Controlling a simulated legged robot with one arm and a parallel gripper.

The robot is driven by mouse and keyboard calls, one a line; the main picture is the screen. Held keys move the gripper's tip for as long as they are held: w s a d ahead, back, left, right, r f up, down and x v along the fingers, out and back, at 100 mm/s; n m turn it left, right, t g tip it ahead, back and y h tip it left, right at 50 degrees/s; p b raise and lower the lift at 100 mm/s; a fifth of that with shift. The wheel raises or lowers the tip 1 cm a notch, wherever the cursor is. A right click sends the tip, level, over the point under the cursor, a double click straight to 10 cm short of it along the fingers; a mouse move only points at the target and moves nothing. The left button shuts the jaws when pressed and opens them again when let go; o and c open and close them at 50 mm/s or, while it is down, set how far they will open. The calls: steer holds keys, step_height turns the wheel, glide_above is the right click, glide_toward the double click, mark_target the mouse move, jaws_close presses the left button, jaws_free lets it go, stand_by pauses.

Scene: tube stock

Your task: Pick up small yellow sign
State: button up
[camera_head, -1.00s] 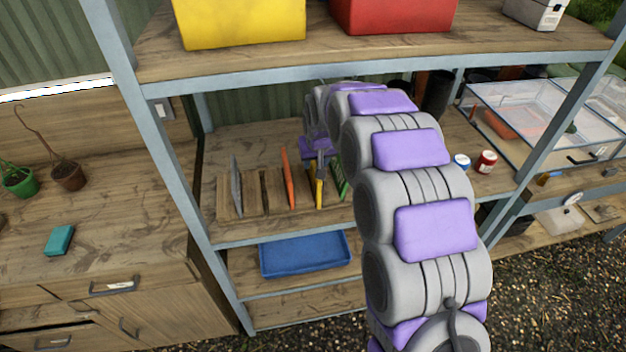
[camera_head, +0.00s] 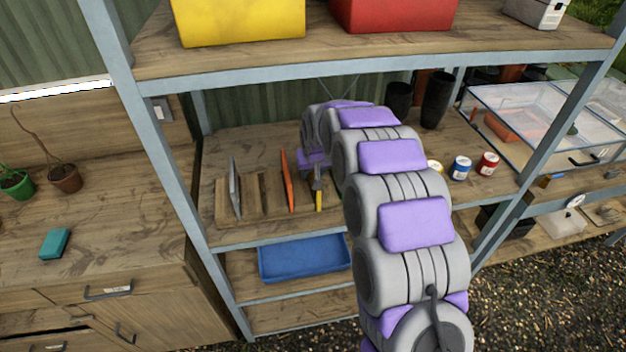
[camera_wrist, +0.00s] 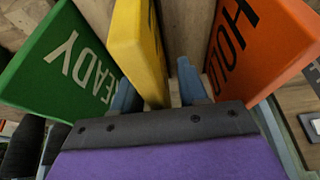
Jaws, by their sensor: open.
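The small yellow sign (camera_wrist: 138,45) stands upright in the wooden rack, seen at a slant in the wrist view. In the head view only a narrow strip of the yellow sign (camera_head: 319,200) shows below my gripper. My gripper (camera_wrist: 158,88) is open, with one finger on each side of the yellow sign's near edge. The left finger is close to the sign, and a gap shows on the right. I cannot tell whether either finger touches it. In the head view my gripper (camera_head: 317,176) is over the rack, partly hidden by my arm.
In the wrist view a green READY sign (camera_wrist: 62,62) stands left and an orange HOLD sign (camera_wrist: 258,50) right. The wooden rack (camera_head: 250,207) also holds a grey sign (camera_head: 235,188). A blue tray (camera_head: 303,259) lies below. Paint cans (camera_head: 460,168) stand right.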

steer(key=shift+f, duration=0.2)
stand_by(0.4)
jaws_close()
